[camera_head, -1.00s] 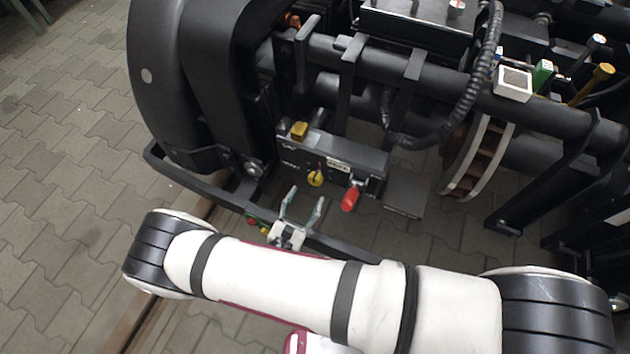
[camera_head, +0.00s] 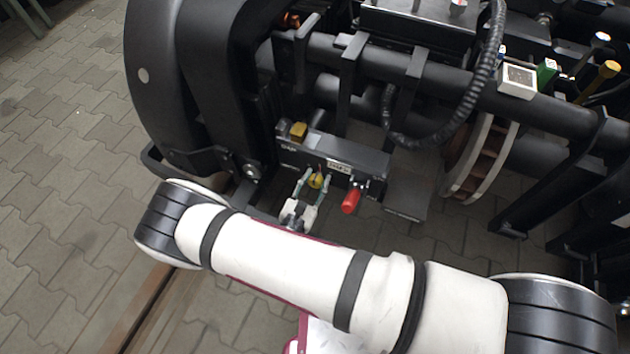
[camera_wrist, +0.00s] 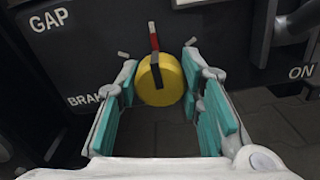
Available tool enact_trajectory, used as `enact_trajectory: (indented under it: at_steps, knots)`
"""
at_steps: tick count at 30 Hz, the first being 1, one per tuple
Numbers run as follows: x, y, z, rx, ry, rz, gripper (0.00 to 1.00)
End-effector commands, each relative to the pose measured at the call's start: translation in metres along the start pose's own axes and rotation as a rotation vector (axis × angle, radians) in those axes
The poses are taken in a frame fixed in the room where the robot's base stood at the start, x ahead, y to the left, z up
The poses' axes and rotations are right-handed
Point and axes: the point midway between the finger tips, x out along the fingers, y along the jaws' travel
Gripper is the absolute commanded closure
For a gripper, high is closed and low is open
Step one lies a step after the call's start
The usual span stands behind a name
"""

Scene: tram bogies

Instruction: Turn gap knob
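The yellow round knob (camera_wrist: 160,85) with a black and red pointer sits on the dark panel (camera_wrist: 95,50), whose visible lettering reads GAP and BRAK. In the wrist view it lies between the tips of my gripper (camera_wrist: 161,92), with the pointer roughly upright. My gripper is open, its teal-padded fingers on either side of the knob; small gaps seem to show at both sides. In the head view the knob (camera_head: 316,181) shows between the fingertips of my gripper (camera_head: 315,180) at the panel's lower edge.
A red handle (camera_head: 351,201) juts out just right of the knob. The paved floor (camera_head: 60,200) is open at the far left.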

Motion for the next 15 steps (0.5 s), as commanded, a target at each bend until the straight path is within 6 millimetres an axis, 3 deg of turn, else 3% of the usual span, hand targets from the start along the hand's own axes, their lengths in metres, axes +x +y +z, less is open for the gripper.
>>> enact_trajectory:
  at_steps: [15]
  knots:
    - [-0.0003, 0.0002, 0.0006, 0.081, 0.001, 0.001, 0.94]
